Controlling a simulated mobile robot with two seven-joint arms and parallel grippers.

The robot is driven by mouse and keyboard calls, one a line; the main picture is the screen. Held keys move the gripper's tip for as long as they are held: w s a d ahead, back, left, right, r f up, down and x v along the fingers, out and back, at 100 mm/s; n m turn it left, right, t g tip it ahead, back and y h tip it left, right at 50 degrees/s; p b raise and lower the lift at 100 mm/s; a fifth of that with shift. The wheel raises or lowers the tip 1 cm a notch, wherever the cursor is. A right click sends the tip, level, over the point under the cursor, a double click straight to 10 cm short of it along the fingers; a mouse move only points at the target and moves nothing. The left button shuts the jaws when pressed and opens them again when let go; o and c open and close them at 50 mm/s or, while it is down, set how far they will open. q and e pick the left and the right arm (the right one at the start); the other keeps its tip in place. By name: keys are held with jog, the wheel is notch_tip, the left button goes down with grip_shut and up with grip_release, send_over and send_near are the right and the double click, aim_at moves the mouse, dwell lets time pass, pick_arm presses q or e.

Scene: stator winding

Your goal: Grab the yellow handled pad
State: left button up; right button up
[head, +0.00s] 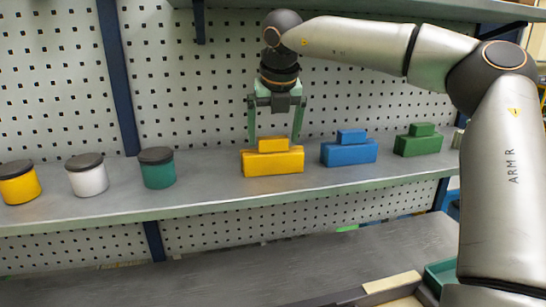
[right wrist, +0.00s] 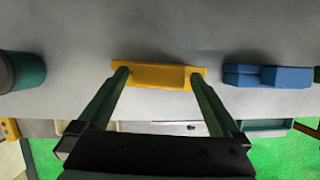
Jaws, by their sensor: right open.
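The yellow handled pad (head: 272,162) is a yellow block with a smaller yellow handle block on top. It sits on the grey shelf, left of the blue pad. My right gripper (head: 276,136) points down just above it, open, its green fingers spread wider than the handle. In the right wrist view the yellow pad (right wrist: 158,75) shows between and beyond the two fingertips of my gripper (right wrist: 160,72). I cannot tell whether the fingers touch it; nothing is held. My left gripper is not in view.
A blue handled pad (head: 348,150) and a green one (head: 418,141) stand to the right on the shelf (head: 215,190). Yellow (head: 19,184), white (head: 88,176) and teal (head: 157,169) dark-lidded jars stand to the left. A perforated panel (head: 220,75) rises behind.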

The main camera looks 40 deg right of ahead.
jog(key=shift+w+f, duration=0.1)
jog(key=shift+f, duration=0.15)
jog(key=shift+c, duration=0.4)
grip_shut()
jog(key=shift+r, duration=0.1)
